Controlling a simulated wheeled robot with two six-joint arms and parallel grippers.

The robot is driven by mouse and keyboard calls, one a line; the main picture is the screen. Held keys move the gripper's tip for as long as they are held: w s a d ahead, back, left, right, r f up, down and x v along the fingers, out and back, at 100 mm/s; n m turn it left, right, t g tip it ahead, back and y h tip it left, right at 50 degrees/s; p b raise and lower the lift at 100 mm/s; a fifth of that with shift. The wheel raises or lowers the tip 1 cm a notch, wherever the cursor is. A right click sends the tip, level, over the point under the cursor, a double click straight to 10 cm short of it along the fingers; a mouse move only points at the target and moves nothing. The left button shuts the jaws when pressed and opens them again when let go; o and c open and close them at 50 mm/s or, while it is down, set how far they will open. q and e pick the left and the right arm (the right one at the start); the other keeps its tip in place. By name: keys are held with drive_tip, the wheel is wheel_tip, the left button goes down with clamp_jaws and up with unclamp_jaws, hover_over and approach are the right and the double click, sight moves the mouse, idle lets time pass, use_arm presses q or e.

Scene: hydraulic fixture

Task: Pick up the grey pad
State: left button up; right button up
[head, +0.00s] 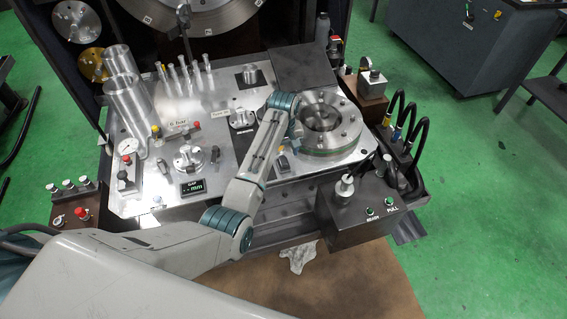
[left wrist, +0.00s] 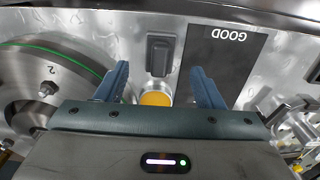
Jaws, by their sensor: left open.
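A small dark grey rounded block (left wrist: 160,55), which looks like the grey pad, sits on the metal plate in the left wrist view. A round yellow piece (left wrist: 155,98) is beside it, closer to the gripper body. My left gripper (left wrist: 159,72) is open and empty. Its two blue fingers are spread to either side of the block and the yellow piece, with gaps on both sides. I cannot tell its height above the plate. In the head view, a small dark block (head: 282,162) shows beside my left wrist, which hides part of this area. My right gripper is not in view.
A round flanged fixture (head: 332,122) stands close to my left wrist. A dark plate marked GOOD (left wrist: 228,65) lies beside the block. Glass tubes (head: 185,75), a gap display (head: 193,187) and a control box with cables (head: 368,205) stand around the bench.

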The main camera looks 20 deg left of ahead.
sight(283, 159)
use_arm(q)
wheel_tip(283, 159, down, 5)
drive_tip(key=shift+r+p, duration=0.1)
drive_tip(key=shift+p, duration=0.3)
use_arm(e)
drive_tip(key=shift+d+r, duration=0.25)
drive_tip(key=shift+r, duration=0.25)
use_arm(q)
drive_tip(key=c, duration=1.1)
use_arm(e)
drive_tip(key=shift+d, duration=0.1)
use_arm(q)
drive_tip(key=shift+r, duration=0.15)
drive_tip(key=shift+r, duration=0.6)
drive_tip(key=shift+s+r+b, duration=0.25)
drive_tip(key=shift+r, duration=0.25)
drive_tip(key=shift+s+r+b, duration=0.25)
drive_tip(key=shift+r, duration=0.25)
drive_tip(key=s, duration=0.5)
drive_tip(key=s+r+b, duration=0.1)
drive_tip(key=s, duration=0.4)
drive_tip(key=s+d, duration=0.1)
drive_tip(key=s, duration=0.4)
drive_tip(key=shift+d+r, duration=0.1)
drive_tip(key=shift+r, duration=0.25)
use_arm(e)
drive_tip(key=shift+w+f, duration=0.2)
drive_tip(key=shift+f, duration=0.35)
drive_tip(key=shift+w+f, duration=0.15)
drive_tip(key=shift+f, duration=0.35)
